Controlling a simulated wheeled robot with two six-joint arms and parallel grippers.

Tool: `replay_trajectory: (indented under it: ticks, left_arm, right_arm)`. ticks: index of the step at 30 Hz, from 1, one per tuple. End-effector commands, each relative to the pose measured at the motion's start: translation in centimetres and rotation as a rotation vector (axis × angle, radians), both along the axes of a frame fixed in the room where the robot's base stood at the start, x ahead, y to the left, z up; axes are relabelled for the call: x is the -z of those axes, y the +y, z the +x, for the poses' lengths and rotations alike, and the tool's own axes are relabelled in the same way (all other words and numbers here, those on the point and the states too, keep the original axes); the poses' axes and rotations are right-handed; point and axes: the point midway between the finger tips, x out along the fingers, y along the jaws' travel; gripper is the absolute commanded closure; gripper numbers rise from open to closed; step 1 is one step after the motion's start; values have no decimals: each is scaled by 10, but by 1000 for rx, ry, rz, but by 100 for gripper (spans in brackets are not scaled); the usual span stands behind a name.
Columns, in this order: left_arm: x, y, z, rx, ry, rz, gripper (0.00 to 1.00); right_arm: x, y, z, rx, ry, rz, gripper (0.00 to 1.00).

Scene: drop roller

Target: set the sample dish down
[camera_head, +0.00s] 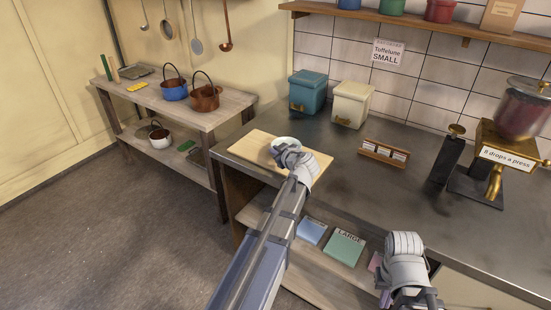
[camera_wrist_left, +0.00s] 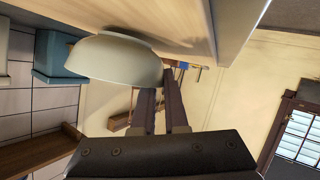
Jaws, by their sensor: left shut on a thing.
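The sample dish (camera_head: 287,141) is a small pale bowl over the wooden board (camera_head: 252,147) on the counter's left end. My left gripper (camera_head: 284,151) is shut on the dish's rim. In the left wrist view, which is rolled over, the dish (camera_wrist_left: 112,62) shows its rounded side and foot, with the gripper's fingers (camera_wrist_left: 163,105) at its rim. The foot is close to the board (camera_wrist_left: 180,22); I cannot tell if they touch. My right gripper (camera_head: 408,298) is at the bottom edge of the head view, partly cut off, and its jaws are not clear.
A teal bin (camera_head: 307,93) and a cream bin (camera_head: 351,104) stand behind the board. A small card rack (camera_head: 384,152) is to the right, and a brass dispenser (camera_head: 508,148) stands farther right. The counter (camera_head: 365,190) is clear in front of the rack.

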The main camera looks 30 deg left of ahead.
Motion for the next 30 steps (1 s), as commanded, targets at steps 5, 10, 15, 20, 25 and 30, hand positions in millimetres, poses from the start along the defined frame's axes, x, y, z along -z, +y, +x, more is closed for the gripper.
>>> replay_trajectory:
  ticks: [5, 10, 15, 20, 25, 30]
  left_arm:
    - [7, 0, 0, 0, 0, 0, 100]
    - [7, 0, 0, 0, 0, 0, 100]
    - [8, 0, 0, 0, 0, 0, 80]
    - [8, 0, 0, 0, 0, 0, 62]
    - [8, 0, 0, 0, 0, 0, 59]
    - [5, 0, 0, 0, 0, 0, 59]
  right_arm:
    - [7, 0, 0, 0, 0, 0, 100]
    - [7, 0, 0, 0, 0, 0, 100]
    - [8, 0, 0, 0, 0, 0, 100]
    - [8, 0, 0, 0, 0, 0, 100]
    - [8, 0, 0, 0, 0, 0, 100]
    - [5, 0, 0, 0, 0, 0, 100]
